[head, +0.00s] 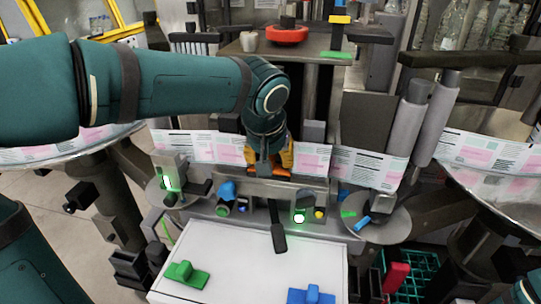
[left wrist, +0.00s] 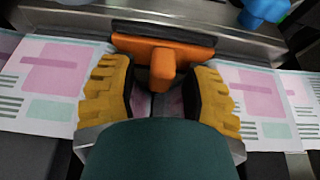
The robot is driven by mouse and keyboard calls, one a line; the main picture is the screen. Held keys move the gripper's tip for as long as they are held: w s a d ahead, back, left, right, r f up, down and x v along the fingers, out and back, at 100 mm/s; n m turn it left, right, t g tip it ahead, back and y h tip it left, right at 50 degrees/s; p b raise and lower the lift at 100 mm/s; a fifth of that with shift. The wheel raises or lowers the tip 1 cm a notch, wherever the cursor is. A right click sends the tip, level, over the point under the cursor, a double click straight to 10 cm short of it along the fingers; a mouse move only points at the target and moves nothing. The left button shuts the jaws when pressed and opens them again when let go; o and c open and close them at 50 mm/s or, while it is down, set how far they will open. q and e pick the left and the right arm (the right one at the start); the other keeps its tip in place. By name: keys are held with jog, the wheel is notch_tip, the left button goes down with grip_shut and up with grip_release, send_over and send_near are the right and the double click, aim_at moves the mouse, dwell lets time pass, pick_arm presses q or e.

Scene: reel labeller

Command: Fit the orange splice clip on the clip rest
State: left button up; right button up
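The orange splice clip (left wrist: 170,60) shows in the left wrist view as a wide flat body with an upright knob. It lies by a dark bar (left wrist: 165,30) on the metal machine top; I cannot tell if this bar is the clip rest. In the head view only a little of the clip (head: 277,171) shows beneath my left gripper (head: 268,160). My left gripper's yellow fingers (left wrist: 163,85) stand on both sides of the knob with a gap on each side, so it is open. My right gripper is not in view.
A printed label strip (head: 215,147) runs across the machine on both sides of the gripper. A white tray (head: 235,262) in front holds a green clip (head: 187,273) and a blue clip (head: 312,296). A black lever (head: 279,238) hangs over its back edge.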

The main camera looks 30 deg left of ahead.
pick_arm(q)
jog(key=shift+r, duration=0.1)
jog(key=v, duration=1.1)
jog(key=shift+s+r, duration=0.25)
jog(key=shift+r, duration=0.1)
